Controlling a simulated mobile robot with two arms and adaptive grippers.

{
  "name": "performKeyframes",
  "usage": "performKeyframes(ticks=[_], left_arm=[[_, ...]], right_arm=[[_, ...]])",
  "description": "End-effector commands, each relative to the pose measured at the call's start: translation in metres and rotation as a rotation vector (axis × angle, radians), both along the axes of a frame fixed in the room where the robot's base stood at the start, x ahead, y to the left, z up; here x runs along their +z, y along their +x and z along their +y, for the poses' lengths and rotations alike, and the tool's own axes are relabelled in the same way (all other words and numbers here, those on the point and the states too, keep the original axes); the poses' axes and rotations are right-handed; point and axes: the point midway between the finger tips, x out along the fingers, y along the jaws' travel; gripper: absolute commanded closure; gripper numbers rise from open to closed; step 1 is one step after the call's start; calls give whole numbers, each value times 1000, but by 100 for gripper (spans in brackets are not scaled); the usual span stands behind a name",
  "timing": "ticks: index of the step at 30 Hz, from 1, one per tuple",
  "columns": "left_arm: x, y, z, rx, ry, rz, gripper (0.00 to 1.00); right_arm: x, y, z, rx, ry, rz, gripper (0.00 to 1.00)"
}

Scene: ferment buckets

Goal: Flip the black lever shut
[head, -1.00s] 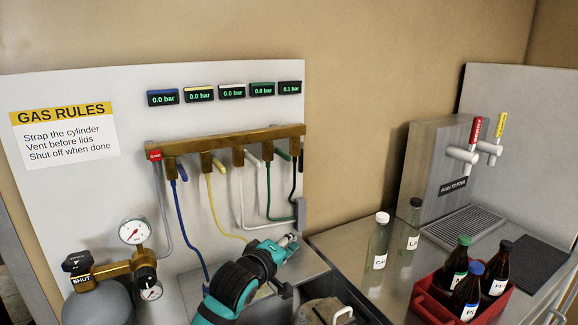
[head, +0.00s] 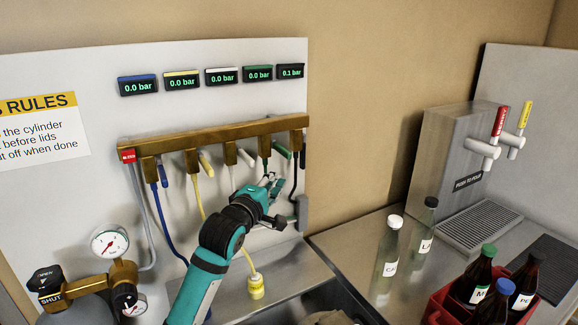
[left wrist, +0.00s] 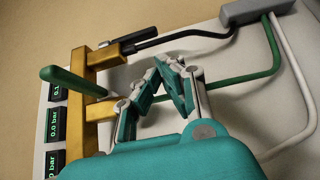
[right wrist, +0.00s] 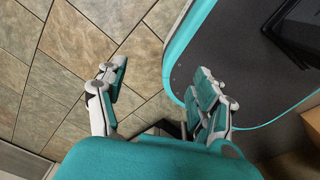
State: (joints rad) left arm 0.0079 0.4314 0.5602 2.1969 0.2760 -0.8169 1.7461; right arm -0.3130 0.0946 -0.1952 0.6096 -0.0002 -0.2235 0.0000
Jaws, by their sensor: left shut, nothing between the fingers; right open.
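The black lever (head: 303,158) is at the right end of the brass manifold (head: 215,137). In the left wrist view the black lever (left wrist: 138,36) lies along its valve, roughly in line with the black hose, while the green lever (left wrist: 75,82) sticks out sideways. My left gripper (head: 272,183) is in front of the panel, below and left of the black lever, close to the green hose. Its fingers are shut and empty in the left wrist view (left wrist: 172,85), apart from the black lever. My right gripper (right wrist: 160,72) is open and empty over the tiled floor.
The green lever (head: 282,151) and white lever (head: 246,157) sit left of the black one. The black display (head: 291,72) reads 0.1 bar; the others read 0.0. A grey block (head: 302,212) takes the hoses below. Bottles and a red crate (head: 437,309) stand right.

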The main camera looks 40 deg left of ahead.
Motion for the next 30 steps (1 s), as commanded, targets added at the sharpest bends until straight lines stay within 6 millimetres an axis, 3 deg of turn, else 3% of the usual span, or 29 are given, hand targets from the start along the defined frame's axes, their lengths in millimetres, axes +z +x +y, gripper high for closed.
performKeyframes(ticks=[7,15,30], left_arm=[[4,39,16,-1,3,1,100],[2,76,32,0,3,1,100],[0,86,35,0,1,0,100]], right_arm=[[15,25,20,-3,27,-41,32],[24,23,22,-1,29,-38,32],[25,13,11,2,15,-21,32]])
